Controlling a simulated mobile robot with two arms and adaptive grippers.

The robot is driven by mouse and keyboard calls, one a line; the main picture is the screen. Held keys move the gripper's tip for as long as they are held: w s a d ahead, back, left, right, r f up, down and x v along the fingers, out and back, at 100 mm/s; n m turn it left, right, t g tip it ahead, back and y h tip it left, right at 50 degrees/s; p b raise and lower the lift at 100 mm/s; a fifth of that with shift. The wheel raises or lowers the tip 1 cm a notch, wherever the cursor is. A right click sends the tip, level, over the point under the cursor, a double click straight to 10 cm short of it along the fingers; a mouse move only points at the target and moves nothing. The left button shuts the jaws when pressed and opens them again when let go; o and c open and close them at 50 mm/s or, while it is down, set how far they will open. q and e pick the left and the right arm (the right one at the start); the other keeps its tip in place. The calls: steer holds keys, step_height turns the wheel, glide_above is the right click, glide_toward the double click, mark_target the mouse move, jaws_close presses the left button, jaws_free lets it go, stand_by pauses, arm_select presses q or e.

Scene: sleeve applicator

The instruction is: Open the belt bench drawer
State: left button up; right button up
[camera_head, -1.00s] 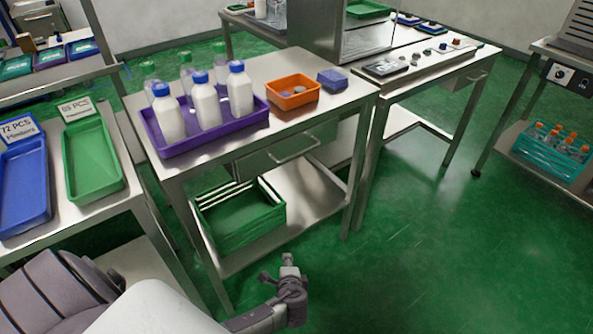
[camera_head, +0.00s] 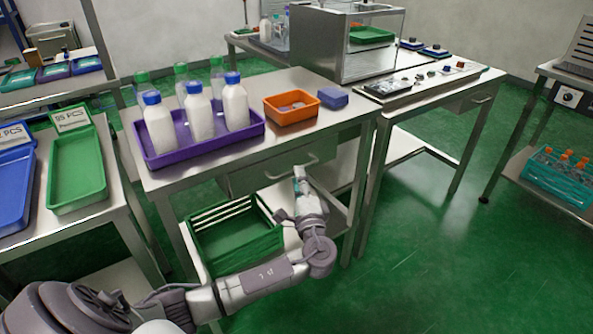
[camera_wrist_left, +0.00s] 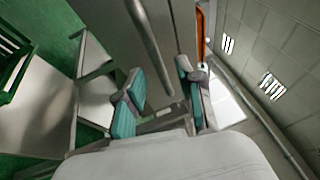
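The belt bench (camera_head: 185,178) is a metal table, and its grey drawer (camera_head: 248,180) is shut beneath the top. The bar handle (camera_head: 306,161) is on the drawer front. My left gripper (camera_head: 299,178) is at the drawer front, just below the handle in the head view. In the left wrist view its teal-padded fingers (camera_wrist_left: 157,98) are apart and empty. The handle (camera_wrist_left: 148,45) runs between the fingers in that picture; I cannot tell how far ahead of the pads it is. My right gripper is not in view.
A purple tray (camera_head: 160,161) with white bottles, an orange bin (camera_head: 292,117) and a blue box (camera_head: 333,98) stand on the bench. A green crate (camera_head: 240,245) is on the lower shelf. Side tables stand left and right. The floor at front right is clear.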

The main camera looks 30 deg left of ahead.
arm_select(q)
steer(key=shift+x, duration=1.75)
jaws_close()
